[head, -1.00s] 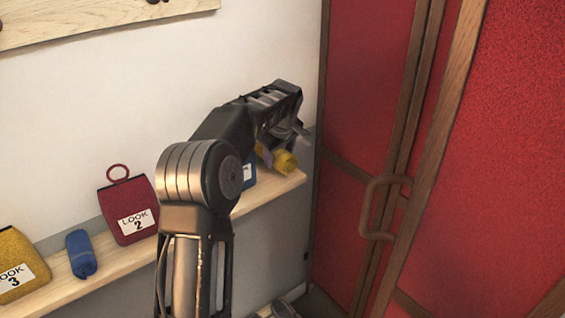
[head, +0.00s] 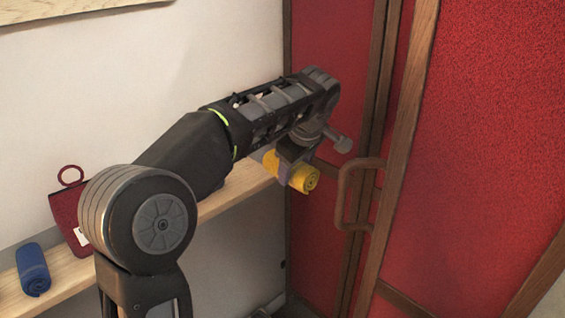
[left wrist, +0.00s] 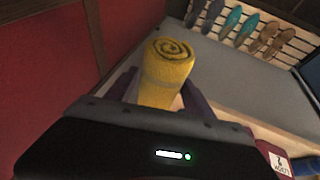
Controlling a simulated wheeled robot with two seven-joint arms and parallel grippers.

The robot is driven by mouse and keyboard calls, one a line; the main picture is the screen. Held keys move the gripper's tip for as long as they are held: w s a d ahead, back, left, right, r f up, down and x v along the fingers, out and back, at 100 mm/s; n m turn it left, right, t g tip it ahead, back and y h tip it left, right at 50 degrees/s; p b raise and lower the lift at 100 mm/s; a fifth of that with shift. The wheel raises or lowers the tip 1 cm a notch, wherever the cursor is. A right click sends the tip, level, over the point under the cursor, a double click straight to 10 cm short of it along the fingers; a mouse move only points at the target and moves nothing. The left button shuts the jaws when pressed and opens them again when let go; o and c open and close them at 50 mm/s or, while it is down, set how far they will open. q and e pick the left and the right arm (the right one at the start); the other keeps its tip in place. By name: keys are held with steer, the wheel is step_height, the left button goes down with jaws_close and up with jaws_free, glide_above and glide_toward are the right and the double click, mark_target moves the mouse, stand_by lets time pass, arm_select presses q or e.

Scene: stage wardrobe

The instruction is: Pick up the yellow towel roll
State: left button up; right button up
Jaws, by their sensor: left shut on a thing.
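The yellow towel roll (head: 305,179) is in the jaws of my left gripper (head: 287,170), near the right end of the wooden shelf. In the left wrist view the yellow towel roll (left wrist: 167,72) stands between the two fingers (left wrist: 160,92), its spiral end facing away from the gripper. The left gripper is shut on it. In the head view the arm hides part of the roll, and I cannot tell whether it still touches the shelf. My right gripper is not in view.
The wooden shelf (head: 225,200) runs along the wall, with a blue roll (head: 32,269) and a red pouch (head: 70,215) on it. Red doors (head: 480,150) with a wooden handle (head: 352,195) stand close right of the gripper. Several slippers (left wrist: 232,22) show in the left wrist view.

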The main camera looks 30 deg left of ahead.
arm_select(q)
steer(key=shift+s+d, duration=0.2)
steer(key=shift+d, duration=0.4)
